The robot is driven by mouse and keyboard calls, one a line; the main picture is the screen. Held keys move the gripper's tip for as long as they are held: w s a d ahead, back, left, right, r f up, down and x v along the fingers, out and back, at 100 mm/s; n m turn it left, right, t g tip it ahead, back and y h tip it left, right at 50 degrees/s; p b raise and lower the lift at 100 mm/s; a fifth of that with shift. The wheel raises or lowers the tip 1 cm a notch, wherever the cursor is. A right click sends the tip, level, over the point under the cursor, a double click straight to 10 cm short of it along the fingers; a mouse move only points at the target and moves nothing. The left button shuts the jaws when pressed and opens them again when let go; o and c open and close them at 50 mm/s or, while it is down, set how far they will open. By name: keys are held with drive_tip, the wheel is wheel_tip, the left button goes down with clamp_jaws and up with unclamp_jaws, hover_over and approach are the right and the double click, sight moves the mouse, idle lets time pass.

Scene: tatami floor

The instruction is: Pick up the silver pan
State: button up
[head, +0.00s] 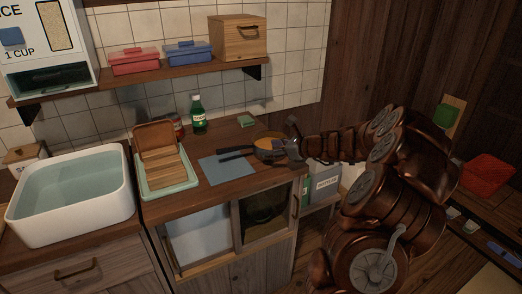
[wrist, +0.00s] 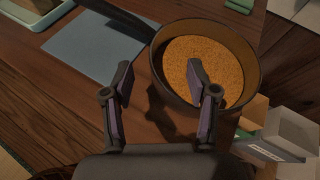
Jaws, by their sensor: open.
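The pan (head: 268,155) sits near the right end of the wooden counter, with its dark handle pointing left. In the wrist view the round pan (wrist: 257,70) holds a grainy orange-brown layer, and its handle (wrist: 117,24) runs off to the upper left. My gripper (head: 292,141) is at the right side of the pan in the head view, close to it. In the wrist view my gripper (wrist: 160,73) is open with nothing between its fingers. Its right finger overlaps the near-left part of the pan; I cannot tell whether it touches.
A blue mat (head: 226,169) lies left of the pan. A tray with a wooden box (head: 166,188) and a white basin (head: 70,220) are farther left. Grey boxes (wrist: 287,136) sit lower, beyond the counter's right edge.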

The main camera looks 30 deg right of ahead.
sight(255, 148)
drive_tip(key=shift+x, duration=3.15)
drive_tip(key=shift+c, duration=0.5)
clamp_jaws()
